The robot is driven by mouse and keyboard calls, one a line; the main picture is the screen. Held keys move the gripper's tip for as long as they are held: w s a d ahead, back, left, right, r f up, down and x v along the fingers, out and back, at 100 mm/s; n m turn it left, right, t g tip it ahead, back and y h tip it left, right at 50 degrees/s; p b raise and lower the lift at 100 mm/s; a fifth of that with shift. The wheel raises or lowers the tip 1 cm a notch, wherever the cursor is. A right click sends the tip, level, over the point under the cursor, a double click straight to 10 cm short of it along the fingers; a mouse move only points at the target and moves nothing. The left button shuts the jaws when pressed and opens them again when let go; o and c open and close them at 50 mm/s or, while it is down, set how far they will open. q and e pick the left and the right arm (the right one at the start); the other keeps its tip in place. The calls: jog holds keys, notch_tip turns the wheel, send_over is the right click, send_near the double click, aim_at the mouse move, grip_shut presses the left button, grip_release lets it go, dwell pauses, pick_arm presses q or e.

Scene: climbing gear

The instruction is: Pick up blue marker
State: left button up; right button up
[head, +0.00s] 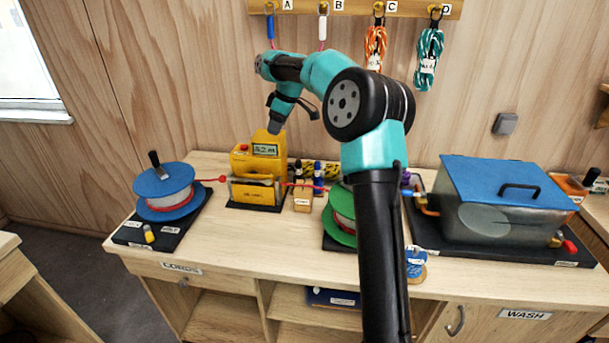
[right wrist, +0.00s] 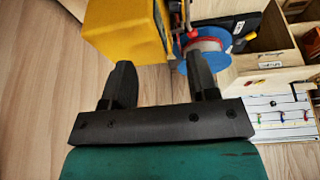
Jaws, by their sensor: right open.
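A blue marker (head: 319,174) stands upright beside a second dark-blue pen-like item, behind a small wooden block (head: 302,196) to the right of the yellow measuring machine (head: 268,158). Its lower part is hidden. My right gripper (head: 275,128) reaches down at the top of the yellow machine, left of the marker; its fingertips are hard to make out in the head view. In the right wrist view my right gripper (right wrist: 157,70) has its black fingers wide apart with nothing between them, close to the yellow machine. The marker cannot be made out there. My left gripper is not in view.
A blue reel (head: 163,190) stands left and a green reel (head: 338,222) sits partly behind my right arm. A red-ended cord runs between them through the machine. A metal tank with blue lid (head: 505,180) fills the right side. Coiled cords (head: 428,58) hang on the wall.

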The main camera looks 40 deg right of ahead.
aim_at(318, 162)
jog(key=s+d+f+n+g+h, duration=0.1)
jog(key=s+d, duration=0.1)
jog(key=d, duration=0.4)
jog(key=s+d+f+n+g+h, duration=0.1)
jog(key=s+d+f+n+g, duration=0.1)
jog(key=d, duration=0.5)
jog(key=shift+s+d+g, duration=0.3)
jog(key=shift+s, duration=0.15)
jog(key=shift+f, duration=0.15)
notch_tip(318, 162, down, 12)
jog(key=shift+f, duration=0.1)
jog(key=shift+a+f, duration=0.1)
jog(key=shift+f, duration=2.5)
jog(key=shift+c, duration=0.3)
jog(key=c, duration=0.9)
